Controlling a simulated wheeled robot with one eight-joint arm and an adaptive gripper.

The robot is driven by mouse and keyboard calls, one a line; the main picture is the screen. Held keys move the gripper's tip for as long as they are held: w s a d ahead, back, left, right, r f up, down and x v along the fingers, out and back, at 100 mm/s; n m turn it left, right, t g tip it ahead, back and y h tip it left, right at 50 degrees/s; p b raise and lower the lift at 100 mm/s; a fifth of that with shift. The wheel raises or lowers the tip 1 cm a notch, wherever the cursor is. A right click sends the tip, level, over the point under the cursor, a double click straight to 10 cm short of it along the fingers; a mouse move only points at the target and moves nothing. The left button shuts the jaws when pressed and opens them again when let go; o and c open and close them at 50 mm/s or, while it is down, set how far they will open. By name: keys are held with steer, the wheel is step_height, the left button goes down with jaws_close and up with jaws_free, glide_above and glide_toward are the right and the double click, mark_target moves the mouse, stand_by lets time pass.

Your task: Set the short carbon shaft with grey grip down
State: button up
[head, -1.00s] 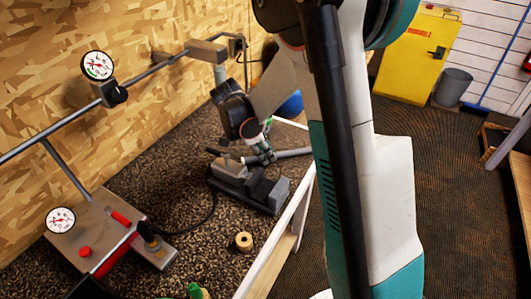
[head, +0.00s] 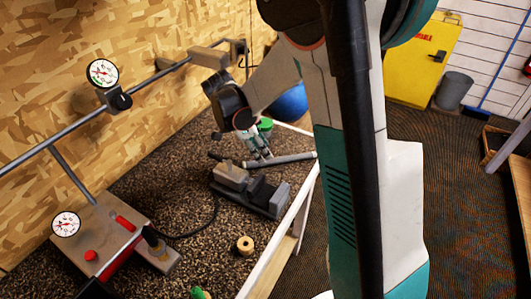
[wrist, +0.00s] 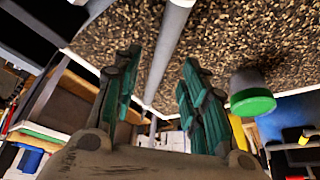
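The short carbon shaft with the grey grip (head: 290,159) lies on the dark speckled bench top, just behind the vise (head: 250,190). Its grey length points right, toward the white bench edge; a darker end shows at the left. My gripper (head: 261,155) is just above it, fingers pointing down. In the wrist view my gripper (wrist: 163,82) is open, and the grey shaft (wrist: 170,45) runs between the fingers with a gap on both sides. Whether the shaft touches the bench along its whole length cannot be told.
A green-rimmed grey cup (wrist: 252,92) stands beside the right finger in the wrist view. A tan tape roll (head: 245,245) and a gauge station (head: 115,235) are nearer. A wooden wall closes the left side. Bare bench (head: 200,265) lies in front.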

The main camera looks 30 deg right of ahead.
steer(key=s+a+r+n+t+y+p, duration=0.1)
steer(key=s+a+r+n+t, duration=0.1)
steer(key=s+r+n, duration=0.4)
steer(key=s+a+r+n+t+y+p, duration=0.1)
steer(key=s+a+r+n+t, duration=0.2)
steer(key=r, duration=0.6)
steer(key=s+a+r+n+t+y, duration=0.1)
steer(key=s+a+n+t+y, duration=0.1)
steer(key=s+n, duration=0.9)
steer(key=shift+a+n+t+y, duration=0.3)
steer(key=shift+a+n+t, duration=0.15)
steer(key=shift+t, duration=0.25)
